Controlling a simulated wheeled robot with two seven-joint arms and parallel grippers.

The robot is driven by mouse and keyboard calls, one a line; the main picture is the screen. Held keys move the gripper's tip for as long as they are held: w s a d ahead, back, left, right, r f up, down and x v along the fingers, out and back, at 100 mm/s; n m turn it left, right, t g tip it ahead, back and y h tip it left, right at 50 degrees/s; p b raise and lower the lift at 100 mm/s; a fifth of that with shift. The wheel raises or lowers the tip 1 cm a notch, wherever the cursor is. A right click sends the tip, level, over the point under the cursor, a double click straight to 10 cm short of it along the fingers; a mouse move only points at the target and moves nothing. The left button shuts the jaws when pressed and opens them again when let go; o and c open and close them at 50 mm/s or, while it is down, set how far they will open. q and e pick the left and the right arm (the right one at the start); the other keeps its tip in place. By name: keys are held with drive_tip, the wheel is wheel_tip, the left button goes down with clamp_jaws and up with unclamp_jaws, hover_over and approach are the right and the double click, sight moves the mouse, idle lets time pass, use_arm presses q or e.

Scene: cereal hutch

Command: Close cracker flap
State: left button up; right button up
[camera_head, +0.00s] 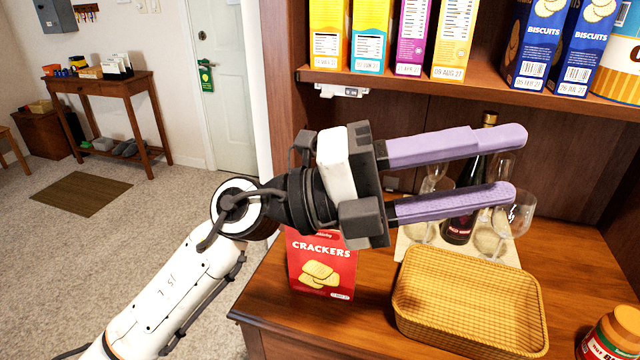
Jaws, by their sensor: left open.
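The red cracker box (322,265) stands upright on the wooden counter at its left front, with its label facing me. Its top, where the flap is, is hidden behind my left gripper, so I cannot tell how the flap stands. My left gripper (518,168) is open and empty. It reaches in from the left above the box, and its two purple fingers point right, in front of the bottle and glasses. My right gripper is not in view.
A woven basket (470,305) stands right of the box. Behind it are a dark bottle (459,228) and several glasses (514,215) on a light mat. A jar (612,335) stands at the right edge. A shelf (420,82) with several boxes hangs above.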

use_arm(q)
drive_tip(key=w+a+f+m+t+y+p, duration=0.1)
drive_tip(key=w+a+f+m+y, duration=0.15)
drive_tip(key=f+y, duration=0.3)
drive_tip(key=w+a+f+m+t+y, duration=0.1)
drive_tip(key=w+f+y, duration=0.25)
drive_tip(key=y, duration=0.35)
drive_tip(key=w+a+r+n+t+y+p, duration=0.1)
drive_tip(key=w+a+n+t+y, duration=0.1)
drive_tip(key=w+a+y, duration=0.3)
drive_tip(key=w+a+r+n+t+y, duration=0.2)
drive_tip(key=w+a, duration=0.1)
drive_tip(key=a, duration=0.5)
drive_tip(key=p+x, duration=0.1)
drive_tip(key=x, duration=0.9)
drive_tip(key=shift+s, duration=0.3)
drive_tip(key=shift+d+f+m, duration=0.1)
drive_tip(key=shift+m, duration=0.15)
drive_tip(key=shift+c, duration=0.4)
